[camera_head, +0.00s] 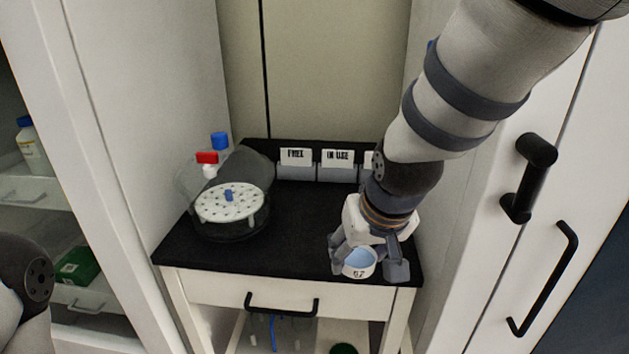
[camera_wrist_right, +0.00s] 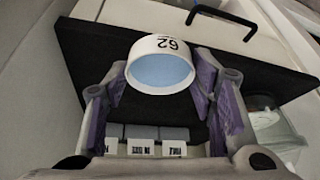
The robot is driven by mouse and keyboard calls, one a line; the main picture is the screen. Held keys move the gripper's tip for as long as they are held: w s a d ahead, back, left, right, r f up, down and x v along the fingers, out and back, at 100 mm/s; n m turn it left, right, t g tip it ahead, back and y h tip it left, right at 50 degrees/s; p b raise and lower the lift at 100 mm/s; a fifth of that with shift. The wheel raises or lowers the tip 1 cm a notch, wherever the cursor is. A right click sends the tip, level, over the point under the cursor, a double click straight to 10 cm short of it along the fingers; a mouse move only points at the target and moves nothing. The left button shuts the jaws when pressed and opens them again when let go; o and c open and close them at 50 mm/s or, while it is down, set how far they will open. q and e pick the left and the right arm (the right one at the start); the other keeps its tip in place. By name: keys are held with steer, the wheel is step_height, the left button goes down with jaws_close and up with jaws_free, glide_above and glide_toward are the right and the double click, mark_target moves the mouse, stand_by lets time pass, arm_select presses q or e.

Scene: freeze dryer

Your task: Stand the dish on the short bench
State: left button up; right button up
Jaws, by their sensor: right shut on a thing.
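The dish (camera_head: 359,263) is a small white round cup with a pale blue inside and the number 62 on its wall. It also shows in the right wrist view (camera_wrist_right: 160,68). My right gripper (camera_head: 368,262) is shut on the dish, with a finger on each side of it. The dish is at the front right of the short bench (camera_head: 290,225), which has a black top. I cannot tell whether the dish touches the top or is just above it. My left gripper is out of view; only part of my left arm shows at the lower left.
A clear chamber with a white perforated disc (camera_head: 231,203) stands on the bench's left side. Grey bins with labels (camera_head: 296,168) line the back. Cabinet walls close in both sides. A drawer handle (camera_head: 282,304) sticks out in front. The middle of the top is clear.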

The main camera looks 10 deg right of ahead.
steer(key=w+a+r+m+b, duration=0.1)
steer(key=w+a+r+b, duration=0.1)
steer(key=w+a+r, duration=0.7)
steer(key=shift+h, duration=0.4)
steer(key=w+d+f, duration=0.2)
steer(key=d+f, duration=0.1)
steer(key=w+d+f, duration=0.2)
steer(key=d+f, duration=0.2)
steer(key=w+d+f, duration=0.2)
steer(key=d+f, duration=0.2)
steer(key=shift+f, duration=0.15)
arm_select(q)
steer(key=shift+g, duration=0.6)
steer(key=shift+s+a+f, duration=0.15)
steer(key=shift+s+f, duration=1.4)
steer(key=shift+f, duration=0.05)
arm_select(e)
steer(key=shift+f, duration=1.55)
steer(key=shift+f, duration=0.15)
steer(key=o, duration=1.1)
